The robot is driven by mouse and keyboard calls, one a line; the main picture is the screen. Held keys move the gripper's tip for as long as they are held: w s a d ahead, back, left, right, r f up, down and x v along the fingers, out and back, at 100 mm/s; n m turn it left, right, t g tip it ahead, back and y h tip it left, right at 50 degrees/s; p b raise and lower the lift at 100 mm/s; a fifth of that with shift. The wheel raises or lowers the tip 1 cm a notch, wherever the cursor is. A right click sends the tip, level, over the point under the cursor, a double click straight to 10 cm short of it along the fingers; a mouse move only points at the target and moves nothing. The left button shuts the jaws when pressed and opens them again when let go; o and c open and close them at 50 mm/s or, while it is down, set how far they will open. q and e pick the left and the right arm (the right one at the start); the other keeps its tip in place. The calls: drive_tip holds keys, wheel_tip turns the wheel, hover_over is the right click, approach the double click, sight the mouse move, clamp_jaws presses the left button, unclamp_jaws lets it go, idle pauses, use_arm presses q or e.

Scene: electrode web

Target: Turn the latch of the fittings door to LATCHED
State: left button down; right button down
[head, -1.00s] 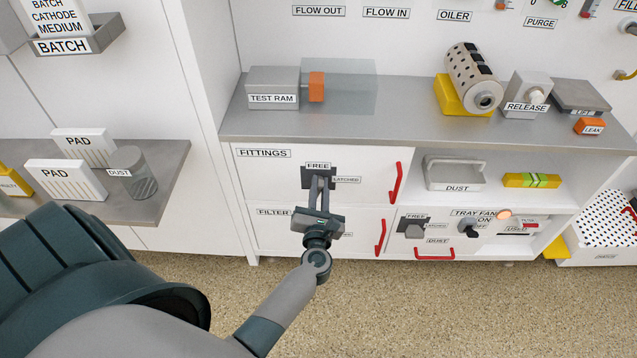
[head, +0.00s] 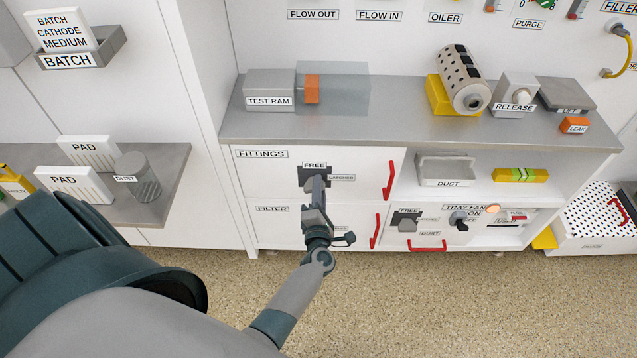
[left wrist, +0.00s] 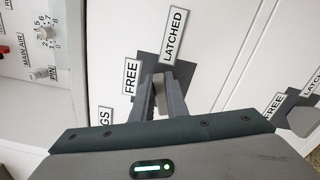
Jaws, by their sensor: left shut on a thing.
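The fittings door (head: 265,177) is a white panel labelled FITTINGS and sits flush in the cabinet. Its latch has a dark plate (head: 306,180), with a FREE label above and a LATCHED label (head: 342,178) to the right. My left gripper (head: 317,184) is shut on the latch handle, reaching up from below. In the left wrist view the handle (left wrist: 158,83) shows as a small grey piece between the fingers. The plate (left wrist: 150,67) appears tilted there, with the LATCHED label straight above the fingers and FREE to the left. The handle's exact angle is mostly hidden.
A red door handle (head: 388,180) stands out right of the latch. The filter door (head: 275,228) is below, partly behind my gripper. A dust-door latch (head: 408,220) is lower right. The grey counter (head: 400,110) juts out above.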

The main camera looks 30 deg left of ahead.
use_arm(q)
drive_tip(key=m+p, duration=0.1)
drive_tip(key=m, duration=0.1)
drive_tip(key=shift+f+m, duration=0.15)
drive_tip(key=shift+m, duration=0.15)
drive_tip(key=shift+f+m, duration=0.2)
drive_tip(key=shift+m, duration=0.7)
use_arm(e)
drive_tip(key=shift+s+d+f, duration=0.1)
drive_tip(key=shift+s+f, duration=0.2)
drive_tip(key=shift+f, duration=0.4)
drive_tip(key=shift+s+d+f, duration=0.15)
drive_tip(key=shift+s+f, duration=0.1)
drive_tip(key=shift+f, duration=0.4)
drive_tip(key=shift+s+d+f, duration=0.1)
drive_tip(key=shift+s+f, duration=0.2)
drive_tip(key=shift+f, duration=0.5)
use_arm(q)
drive_tip(key=c, duration=1.7)
unclamp_jaws()
drive_tip(key=shift+c, duration=0.2)
